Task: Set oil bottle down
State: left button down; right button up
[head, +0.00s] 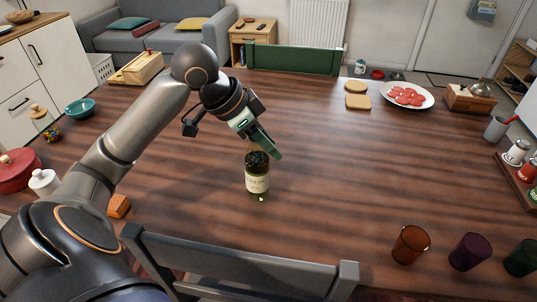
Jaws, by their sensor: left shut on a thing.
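The oil bottle (257,184) is dark green glass with a pale label and a dark top. It stands upright over the middle of the wooden table (330,160). I cannot tell whether its base touches the table. My left gripper (262,153) reaches in from the left, above and behind the bottle, and is shut on its top. The fingertips are partly hidden at the bottle's neck. My right gripper is not in view.
Sliced bread (357,101) and a plate (425,102) of red slices lie at the back right. Coloured glasses (411,244) stand at the front right. A grey chair (240,262) is at the near edge. The table right of the bottle is clear.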

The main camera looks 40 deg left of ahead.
pick_arm(q)
notch_tip(320, 180, down, 2)
jog(key=shift+r, duration=0.1)
jog(key=c, duration=1)
grip_release()
jog(key=shift+f, duration=0.2)
jog(key=o, duration=0.4)
jog(key=shift+o, duration=0.2)
jog(key=shift+r, duration=0.1)
